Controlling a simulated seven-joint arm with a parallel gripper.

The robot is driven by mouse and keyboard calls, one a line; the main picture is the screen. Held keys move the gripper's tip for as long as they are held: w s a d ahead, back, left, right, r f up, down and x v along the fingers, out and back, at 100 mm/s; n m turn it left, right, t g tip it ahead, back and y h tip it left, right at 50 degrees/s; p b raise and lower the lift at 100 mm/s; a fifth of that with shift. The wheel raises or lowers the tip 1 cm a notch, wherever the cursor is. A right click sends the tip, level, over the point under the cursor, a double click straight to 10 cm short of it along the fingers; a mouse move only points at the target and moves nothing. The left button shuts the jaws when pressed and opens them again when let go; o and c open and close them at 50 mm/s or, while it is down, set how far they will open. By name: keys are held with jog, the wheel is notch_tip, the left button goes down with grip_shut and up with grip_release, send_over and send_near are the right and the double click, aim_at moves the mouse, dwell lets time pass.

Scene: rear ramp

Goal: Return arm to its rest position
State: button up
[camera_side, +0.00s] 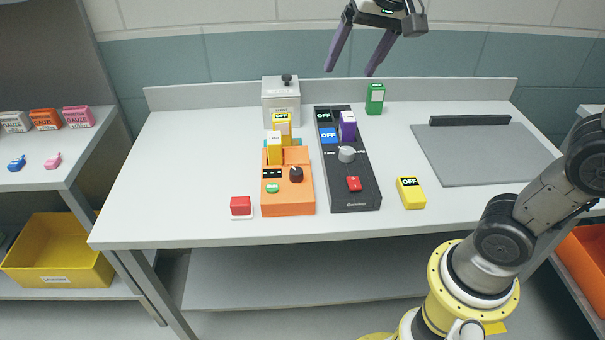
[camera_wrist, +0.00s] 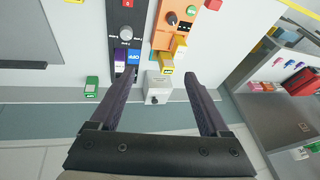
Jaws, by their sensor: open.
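My gripper (camera_side: 350,72) hangs high above the back of the white table (camera_side: 190,190), its two dark purple fingers spread apart and empty. In the wrist view my gripper (camera_wrist: 160,76) also shows open fingers, with nothing held between them. My arm comes in from the right side of the side view, and its middle part is out of that view. The fingers look clear of everything on the table.
Below stand an orange device (camera_side: 288,198), a black panel (camera_side: 350,190), a grey box with a knob (camera_side: 281,101), a green block (camera_side: 375,99), a yellow block (camera_side: 410,193) and a red-topped button (camera_side: 241,207). A grey mat (camera_side: 480,157) lies right. The table's left part is clear.

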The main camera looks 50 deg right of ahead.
jog(key=s+f+n+t, duration=0.1)
jog(key=s+f+n, duration=0.6)
jog(key=s, duration=0.9)
notch_tip(320, 180, down, 4)
jog(key=shift+a+r+n+y, duration=0.1)
jog(key=shift+a+n+y, duration=0.2)
jog(key=shift+y, duration=0.1)
